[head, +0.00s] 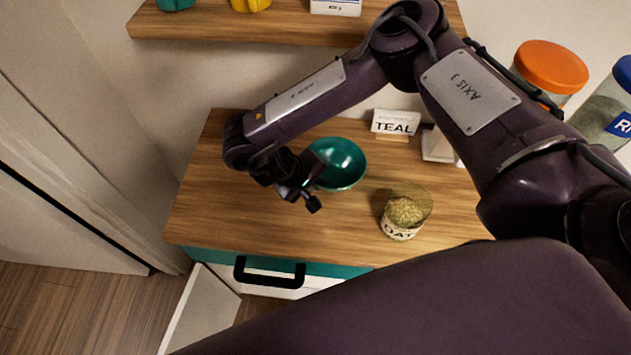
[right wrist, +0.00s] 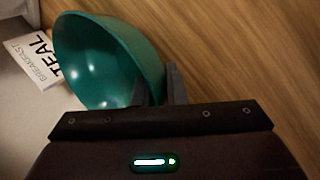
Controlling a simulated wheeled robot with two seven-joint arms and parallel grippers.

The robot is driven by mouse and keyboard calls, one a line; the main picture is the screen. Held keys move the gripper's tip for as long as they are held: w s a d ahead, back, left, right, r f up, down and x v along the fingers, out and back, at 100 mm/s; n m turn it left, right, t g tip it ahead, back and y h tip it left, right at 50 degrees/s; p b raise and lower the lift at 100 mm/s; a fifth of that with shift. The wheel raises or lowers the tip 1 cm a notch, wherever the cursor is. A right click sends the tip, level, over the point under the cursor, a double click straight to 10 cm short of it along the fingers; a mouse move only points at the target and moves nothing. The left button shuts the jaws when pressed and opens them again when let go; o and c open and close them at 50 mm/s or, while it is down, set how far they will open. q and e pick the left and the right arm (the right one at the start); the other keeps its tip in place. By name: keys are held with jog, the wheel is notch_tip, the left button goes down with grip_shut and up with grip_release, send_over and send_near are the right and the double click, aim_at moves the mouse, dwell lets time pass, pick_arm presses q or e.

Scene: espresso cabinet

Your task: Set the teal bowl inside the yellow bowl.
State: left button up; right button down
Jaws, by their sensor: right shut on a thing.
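The teal bowl (head: 343,165) is over the wooden counter, in front of the TEAL card. In the right wrist view the bowl (right wrist: 108,60) looks tilted, with its rim at the finger tips. My right gripper (head: 308,190) is shut on the near left side of its rim. The right wrist view shows the fingers (right wrist: 160,85) at the bowl's wall. Whether the bowl touches the counter is hard to tell. A yellow item (head: 250,5) on the upper shelf is cut off by the picture's top edge, so I cannot tell if it is the yellow bowl. My left gripper is not in view.
An open oat container (head: 400,218) stands right of the bowl on the counter (head: 215,205). The TEAL card (head: 395,123) stands behind. The wooden shelf (head: 200,27) overhangs at the back, with another teal item (head: 175,4). An orange-lidded jar (head: 550,68) is at right.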

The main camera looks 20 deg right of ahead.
jog(key=shift+f, duration=0.15)
jog(key=shift+f, duration=0.15)
jog(key=c, duration=1.8)
grip_release()
jog(key=shift+o, duration=0.2)
